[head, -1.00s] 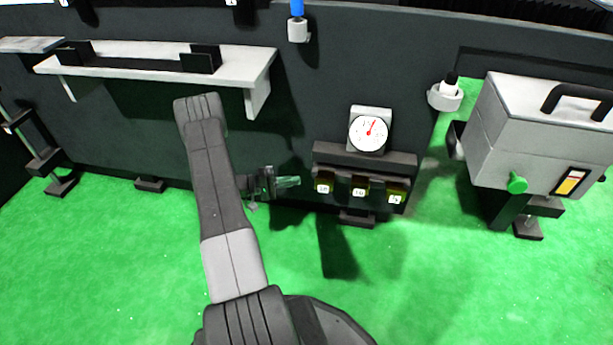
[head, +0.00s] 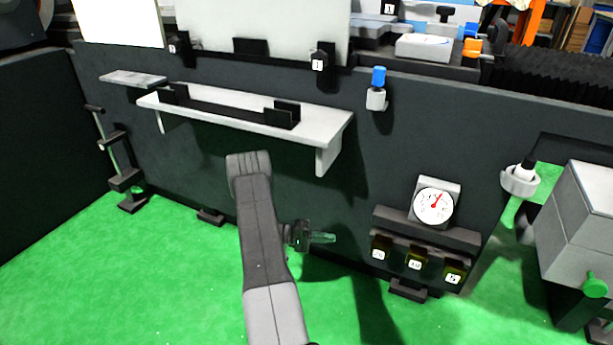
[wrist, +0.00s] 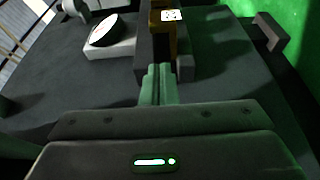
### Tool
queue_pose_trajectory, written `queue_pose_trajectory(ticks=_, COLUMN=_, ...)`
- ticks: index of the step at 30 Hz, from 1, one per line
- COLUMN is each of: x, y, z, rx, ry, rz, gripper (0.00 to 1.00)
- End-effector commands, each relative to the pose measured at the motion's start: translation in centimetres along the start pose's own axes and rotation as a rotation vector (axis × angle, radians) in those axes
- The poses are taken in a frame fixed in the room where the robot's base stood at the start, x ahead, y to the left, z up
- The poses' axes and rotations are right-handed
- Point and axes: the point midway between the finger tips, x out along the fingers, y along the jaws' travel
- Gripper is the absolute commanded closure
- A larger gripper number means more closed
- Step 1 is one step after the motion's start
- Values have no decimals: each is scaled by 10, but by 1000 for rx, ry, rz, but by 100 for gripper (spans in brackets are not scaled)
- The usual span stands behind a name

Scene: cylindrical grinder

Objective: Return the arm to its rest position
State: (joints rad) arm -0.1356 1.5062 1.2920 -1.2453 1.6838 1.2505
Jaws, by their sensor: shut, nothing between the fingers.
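My arm (head: 264,230) rises from the bottom of the head view and bends over at its top in front of the dark machine panel. My gripper (head: 322,238) sits just right of the arm, pointing right, with pale greenish fingers. In the wrist view the two fingers of my gripper (wrist: 158,84) lie together, shut and empty. Beyond them is a yellowish block with a white label (wrist: 170,16); from this view I cannot tell how far off it is. In the head view the fingertips are clear of the row of labelled blocks (head: 415,262).
A white shelf (head: 330,130) juts from the panel (head: 410,140) above my arm. A dial gauge (head: 434,204) stands above the labelled blocks. A grey box with a green knob (head: 590,225) is at the right. Green floor (head: 150,275) is open at the left.

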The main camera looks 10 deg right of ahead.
Motion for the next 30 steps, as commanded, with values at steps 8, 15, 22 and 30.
queue_pose_trajectory(ticks=8, x=50, y=-2, z=2, rx=-2, ry=-7, rz=1, gripper=100)
queue_pose_trajectory(ticks=15, x=92, y=-2, z=3, rx=-3, ry=-8, rz=1, gripper=100)
queue_pose_trajectory(ticks=22, x=112, y=-1, z=3, rx=-3, ry=-5, rz=1, gripper=100)
queue_pose_trajectory(ticks=30, x=115, y=0, z=4, rx=-4, ry=-5, rz=0, gripper=100)
